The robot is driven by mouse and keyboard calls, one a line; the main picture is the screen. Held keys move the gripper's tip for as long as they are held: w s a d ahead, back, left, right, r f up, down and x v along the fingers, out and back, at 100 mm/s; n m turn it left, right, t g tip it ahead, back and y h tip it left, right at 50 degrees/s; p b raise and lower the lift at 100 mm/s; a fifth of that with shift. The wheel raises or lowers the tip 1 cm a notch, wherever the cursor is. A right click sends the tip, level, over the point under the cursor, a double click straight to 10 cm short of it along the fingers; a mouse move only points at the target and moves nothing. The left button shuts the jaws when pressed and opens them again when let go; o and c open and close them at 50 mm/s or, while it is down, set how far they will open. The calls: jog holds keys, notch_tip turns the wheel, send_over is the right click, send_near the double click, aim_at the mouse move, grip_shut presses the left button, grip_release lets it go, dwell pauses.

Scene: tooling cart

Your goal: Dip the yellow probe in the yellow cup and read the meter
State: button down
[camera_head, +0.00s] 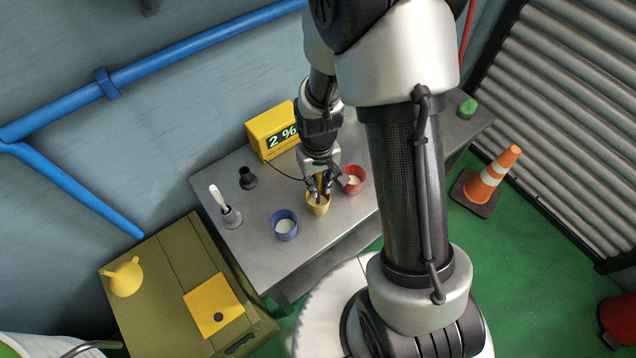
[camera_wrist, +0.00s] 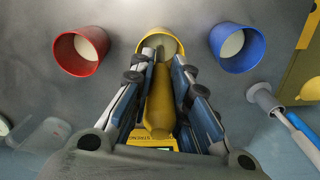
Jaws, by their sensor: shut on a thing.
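The yellow probe (camera_wrist: 159,105) is held between the fingers of my gripper (camera_wrist: 160,65), which is shut on it. The probe points at the yellow cup (camera_head: 318,207), and its tip end overlaps the cup's mouth in the wrist view (camera_wrist: 172,43). In the head view my gripper (camera_head: 320,190) is right over the yellow cup. The yellow meter (camera_head: 270,132) stands at the back of the cart and its display reads "2 %". A dark cable runs from the meter towards my gripper.
A red cup (camera_head: 353,180) and a blue cup (camera_head: 285,225), both with pale contents, flank the yellow cup. A white-handled tool in a grey holder (camera_head: 231,216) and an empty-looking black holder (camera_head: 247,178) stand left on the cart (camera_head: 262,262). A green object (camera_head: 467,107) lies far right.

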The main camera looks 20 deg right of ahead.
jog(key=shift+r+p, duration=3.1)
jog(key=shift+r, duration=1.2)
notch_tip(320, 180, up, 4)
jog(key=p, duration=0.3)
